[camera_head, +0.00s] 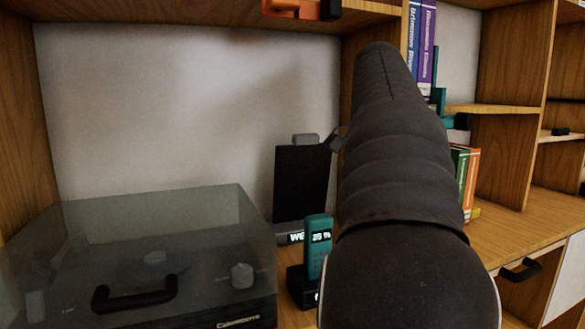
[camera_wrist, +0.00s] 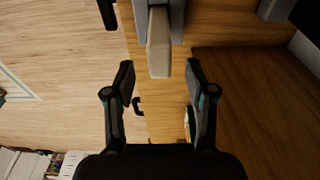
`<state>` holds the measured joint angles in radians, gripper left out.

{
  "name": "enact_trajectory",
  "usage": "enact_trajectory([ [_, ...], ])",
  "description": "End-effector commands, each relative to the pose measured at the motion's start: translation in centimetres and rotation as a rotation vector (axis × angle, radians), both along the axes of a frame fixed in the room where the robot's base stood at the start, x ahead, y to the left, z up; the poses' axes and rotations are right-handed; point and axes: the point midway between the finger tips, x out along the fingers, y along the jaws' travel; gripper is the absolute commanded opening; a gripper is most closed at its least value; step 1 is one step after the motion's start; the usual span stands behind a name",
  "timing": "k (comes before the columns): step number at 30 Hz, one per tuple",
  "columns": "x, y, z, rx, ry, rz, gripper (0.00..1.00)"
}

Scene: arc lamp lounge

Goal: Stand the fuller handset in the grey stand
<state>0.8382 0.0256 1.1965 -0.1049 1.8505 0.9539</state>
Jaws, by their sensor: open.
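A teal handset (camera_head: 318,247) stands upright in a small black stand (camera_head: 301,287) in the head view. Its lit screen appears to read 25 %. No grey stand can be made out for certain. My gripper (camera_wrist: 160,68) is open in the wrist view, its two dark fingers apart.
A turntable under a clear cover (camera_head: 150,240) fills the left. A dark panel (camera_head: 300,183) with a grey, lettered base stands behind the handset. Books (camera_head: 463,180) stand right of my arm. An orange object (camera_head: 290,9) sits on the upper shelf. A drawer handle (camera_head: 520,269) sticks out at right.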

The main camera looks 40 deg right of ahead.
Motion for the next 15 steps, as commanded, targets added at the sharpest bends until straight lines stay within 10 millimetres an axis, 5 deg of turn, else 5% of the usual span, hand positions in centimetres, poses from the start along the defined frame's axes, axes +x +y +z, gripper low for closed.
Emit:
enact_trajectory([
  [5, 0.0, 0.0, -0.6, -0.001, -0.001, 0.000, 0.55],
  [11, -1.3, 1.7, 1.8, -0.001, -0.002, 0.000, 0.55],
  [15, 1.0, 2.7, 1.6, 0.001, 0.002, 0.007, 0.55],
])
